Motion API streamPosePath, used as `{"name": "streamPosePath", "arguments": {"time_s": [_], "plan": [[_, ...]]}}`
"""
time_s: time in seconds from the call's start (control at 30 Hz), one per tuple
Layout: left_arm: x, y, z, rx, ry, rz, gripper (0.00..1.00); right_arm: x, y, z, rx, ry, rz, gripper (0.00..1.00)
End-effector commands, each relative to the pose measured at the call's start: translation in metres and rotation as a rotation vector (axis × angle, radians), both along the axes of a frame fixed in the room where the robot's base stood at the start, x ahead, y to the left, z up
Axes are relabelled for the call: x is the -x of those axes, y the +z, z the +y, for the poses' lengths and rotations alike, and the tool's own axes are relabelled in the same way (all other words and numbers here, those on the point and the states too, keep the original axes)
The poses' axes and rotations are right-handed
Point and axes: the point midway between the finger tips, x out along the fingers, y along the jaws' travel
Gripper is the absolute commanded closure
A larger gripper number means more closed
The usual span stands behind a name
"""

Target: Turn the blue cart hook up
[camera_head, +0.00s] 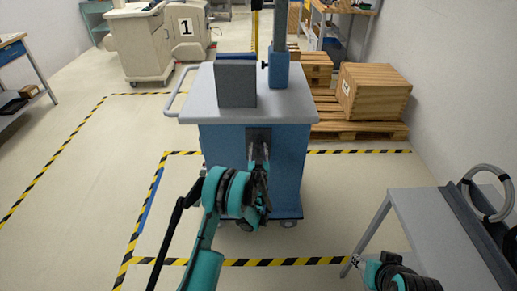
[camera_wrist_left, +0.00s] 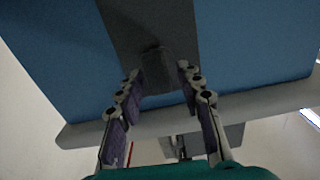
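The blue cart (camera_head: 222,145) stands in the middle of the head view, with a grey top (camera_head: 290,100). A dark plate (camera_head: 258,133) is on its front panel, just under the top. In the left wrist view a dark hook (camera_wrist_left: 157,72) sticks out from this plate (camera_wrist_left: 150,25). My left gripper (camera_head: 260,165) is at the plate and hides part of it. In the left wrist view its fingers (camera_wrist_left: 160,80) are apart, one on each side of the hook. I cannot tell whether they touch it. My right arm (camera_head: 400,280) shows at the bottom right; its fingers are not clear.
A grey side table (camera_head: 425,215) with a black item stands at the right. A wooden crate (camera_head: 375,92) on pallets is behind the cart to the right. A white cart (camera_head: 140,45) is at the back left. The floor left of the cart is clear.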

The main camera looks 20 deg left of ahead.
Motion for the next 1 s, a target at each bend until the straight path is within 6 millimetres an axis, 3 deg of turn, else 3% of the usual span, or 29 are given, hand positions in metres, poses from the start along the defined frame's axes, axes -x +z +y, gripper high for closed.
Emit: {"name": "streamPosePath", "arguments": {"time_s": [0.03,0.1,0.57,1.0], "plan": [[0.0000,0.0000,-0.0001,0.000,0.000,0.000,0.82,0.0000,0.0000,0.0000,0.000,0.000,0.000,0.55],[-0.0001,-0.0001,-0.0001,0.000,0.000,0.000,1.00,-0.0001,0.0001,0.0000,0.000,0.000,0.000,0.55],[-0.0003,0.0000,0.0000,-0.056,0.000,0.016,1.00,-0.0001,0.0001,0.0000,0.000,0.000,0.000,0.55],[-0.0005,0.0001,-0.0002,-0.387,0.000,0.111,1.00,-0.0002,0.0001,0.0000,0.000,0.000,0.000,0.55]]}}
